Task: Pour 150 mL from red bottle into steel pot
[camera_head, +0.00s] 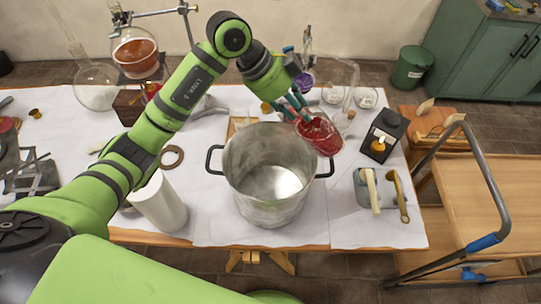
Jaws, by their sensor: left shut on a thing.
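The steel pot (268,205) stands upright on the white-covered table, with a dark handle on each side. Its bright inner bottom shows and looks empty of red liquid. My left arm reaches in from the left, and my left gripper (297,108) is above the table just behind the pot's right rear rim. It is shut on the red bottle (320,135), a clear vessel with red contents. The bottle is tilted, beside the pot's right rim in the picture; I cannot tell whether it touches the rim. My right gripper is not in view.
A white cylinder (160,204) stands left of the pot. A dark box with a small flame (383,136) and a grey block with tools (367,190) lie to the right. Glassware crowds the back. A wooden cart (500,205) stands at the right.

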